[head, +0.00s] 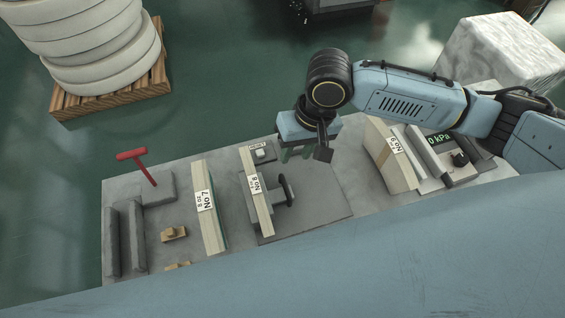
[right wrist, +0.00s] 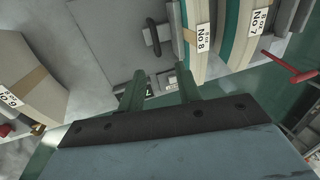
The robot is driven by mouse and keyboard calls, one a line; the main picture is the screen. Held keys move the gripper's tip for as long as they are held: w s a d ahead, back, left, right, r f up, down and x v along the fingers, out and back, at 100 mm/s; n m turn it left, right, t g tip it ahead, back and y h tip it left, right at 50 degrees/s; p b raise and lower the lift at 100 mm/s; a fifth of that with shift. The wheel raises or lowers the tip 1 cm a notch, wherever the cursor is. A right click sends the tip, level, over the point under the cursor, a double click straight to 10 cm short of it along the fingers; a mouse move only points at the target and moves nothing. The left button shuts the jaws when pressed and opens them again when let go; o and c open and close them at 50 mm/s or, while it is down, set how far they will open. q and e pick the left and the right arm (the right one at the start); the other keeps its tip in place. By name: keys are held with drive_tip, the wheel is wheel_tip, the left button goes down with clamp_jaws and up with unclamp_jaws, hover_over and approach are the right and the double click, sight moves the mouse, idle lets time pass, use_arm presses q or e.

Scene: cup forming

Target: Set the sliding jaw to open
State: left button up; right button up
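I cannot tell for sure which part is the sliding jaw. A small dark plate with a pale block and a label (head: 260,153) sits at the back of the middle station, by the No 8 stack (head: 258,195); it also shows in the right wrist view (right wrist: 166,79), between and beyond my fingertips. A dark handwheel (head: 286,190) sits beside the stack. Two grey upright blocks (head: 111,243) stand at the left, near a red T-handle (head: 146,166). My right gripper (head: 299,153) is open and empty above the back edge; its fingers stand apart in the wrist view (right wrist: 161,92). My left gripper is not in view.
The No 7 stack (head: 208,207) stands left of No 8, and the No 9 stack (head: 390,157) stands right. A gauge box reading 0 kPa (head: 439,137) is at the far right.

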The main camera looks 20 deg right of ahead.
sight(286, 184)
drive_tip(key=x, duration=0.4)
drive_tip(key=b+x, duration=0.1)
drive_tip(key=x, duration=0.8)
drive_tip(key=shift+d, duration=0.4)
clamp_jaws()
drive_tip(key=shift+d, duration=0.1)
